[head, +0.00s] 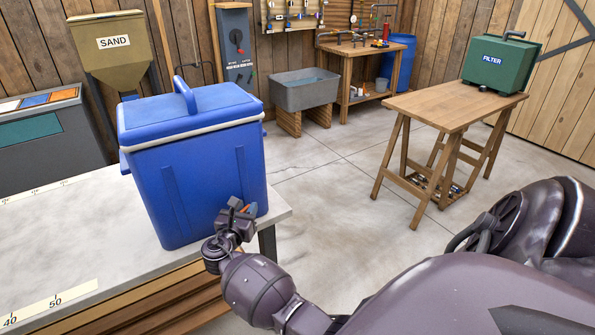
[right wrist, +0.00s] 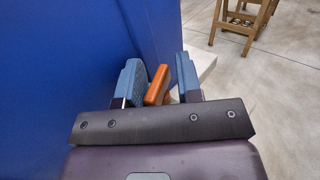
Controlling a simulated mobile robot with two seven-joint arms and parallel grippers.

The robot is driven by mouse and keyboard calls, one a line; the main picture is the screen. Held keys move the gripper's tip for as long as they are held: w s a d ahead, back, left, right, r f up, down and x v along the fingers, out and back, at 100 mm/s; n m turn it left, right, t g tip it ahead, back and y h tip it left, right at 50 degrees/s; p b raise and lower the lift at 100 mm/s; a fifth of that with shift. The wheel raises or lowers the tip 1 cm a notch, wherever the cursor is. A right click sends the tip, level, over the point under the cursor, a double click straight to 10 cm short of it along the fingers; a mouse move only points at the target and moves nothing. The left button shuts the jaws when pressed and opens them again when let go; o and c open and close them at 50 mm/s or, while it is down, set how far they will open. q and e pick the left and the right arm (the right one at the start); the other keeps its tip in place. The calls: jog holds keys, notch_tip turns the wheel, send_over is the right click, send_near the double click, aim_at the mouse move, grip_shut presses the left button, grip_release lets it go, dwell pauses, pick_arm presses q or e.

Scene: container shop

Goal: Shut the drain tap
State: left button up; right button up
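A blue cooler box (head: 198,165) with a blue lid and a pale rim stands on the bench at the left. Low on its right side is an orange tap handle (head: 253,209), partly hidden by my right gripper (head: 243,208). In the right wrist view the orange handle (right wrist: 158,86) lies between the two blue-grey fingers of my right gripper (right wrist: 162,80). The fingers stand apart around it, the left one close to it and a narrow gap at the right one. The tap's body and spout are hidden. My left gripper is not in view.
The grey bench top (head: 80,225) ends just right of the cooler. A wooden trestle table (head: 440,105) carries a green filter box (head: 500,65) at the right. A grey sink (head: 304,90) stands at the back. The floor between is clear.

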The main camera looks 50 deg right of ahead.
jog(key=n+t+y, duration=0.3)
jog(key=t, duration=0.1)
jog(key=shift+n+y, duration=0.3)
jog(key=n+t+y, duration=0.4)
jog(key=n+y, duration=0.1)
jog(key=y, duration=0.1)
jog(key=shift+y, duration=0.3)
jog(key=shift+s+a+t+y, duration=0.1)
jog(key=shift+s+t+y, duration=0.15)
jog(key=shift+t+y, duration=0.05)
jog(key=v, duration=1.1)
jog(key=s+a+f+m+g+y+b, duration=0.1)
jog(key=s+a+f+m+g+y, duration=0.1)
jog(key=s+f+m, duration=0.5)
jog(key=s+a+f+m+g+y, duration=0.2)
jog(key=s+f+m, duration=0.4)
jog(key=m, duration=1.3)
jog(key=shift+s+a+f+m+g+b, duration=0.4)
jog(key=shift+s+a+g, duration=0.6)
jog(key=shift+s, duration=0.95)
jog(key=shift+a, duration=0.1)
